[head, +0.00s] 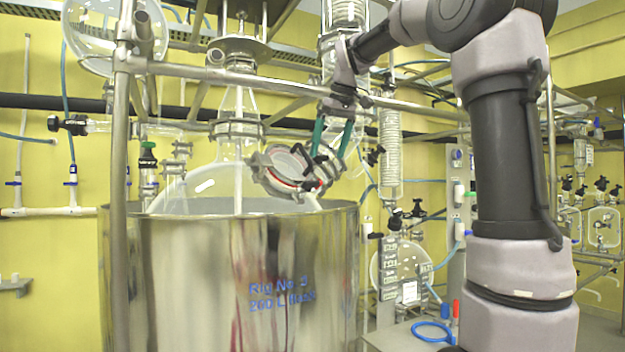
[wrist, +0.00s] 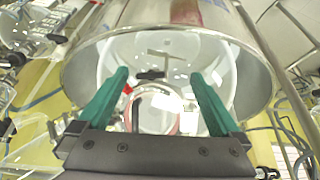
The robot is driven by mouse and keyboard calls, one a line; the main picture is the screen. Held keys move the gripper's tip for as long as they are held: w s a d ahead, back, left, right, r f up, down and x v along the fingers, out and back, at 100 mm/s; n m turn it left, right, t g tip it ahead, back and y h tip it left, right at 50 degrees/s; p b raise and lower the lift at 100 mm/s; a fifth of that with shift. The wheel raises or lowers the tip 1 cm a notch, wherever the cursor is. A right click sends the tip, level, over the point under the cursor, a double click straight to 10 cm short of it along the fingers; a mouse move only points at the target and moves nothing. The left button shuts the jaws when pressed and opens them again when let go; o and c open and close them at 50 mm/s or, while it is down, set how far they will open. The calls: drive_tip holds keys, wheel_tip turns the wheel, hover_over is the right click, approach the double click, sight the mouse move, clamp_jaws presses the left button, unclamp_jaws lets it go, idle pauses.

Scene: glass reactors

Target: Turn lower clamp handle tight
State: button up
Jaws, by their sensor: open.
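The glass port (head: 287,170) on the side of the large flask has a metal clamp ring with a red seal. A small black clamp handle (head: 318,162) sits at its right side; I take it for the lower clamp handle. In the wrist view a dark handle-like piece (wrist: 150,75) shows between the fingers, above the round port with its red edge (wrist: 157,108). My gripper (head: 329,155), with two green fingers, is open and close to the handle. In the wrist view my gripper (wrist: 159,74) has its fingers wide apart with nothing held; contact cannot be told.
The wide steel vessel (head: 210,270) stands below the port, its rim close under it. The glass flask (head: 205,185) rises from it. A horizontal metal rail (head: 240,77) runs in front of the flask neck. Coiled glass columns (head: 391,150) stand to the right.

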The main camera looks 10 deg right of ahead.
drive_tip(key=n, duration=0.2)
approach(308, 187)
drive_tip(key=x, duration=0.5)
drive_tip(key=w+d+x, duration=0.1)
drive_tip(key=x, duration=0.1)
drive_tip(key=shift+w, duration=0.2)
drive_tip(key=c, duration=1.2)
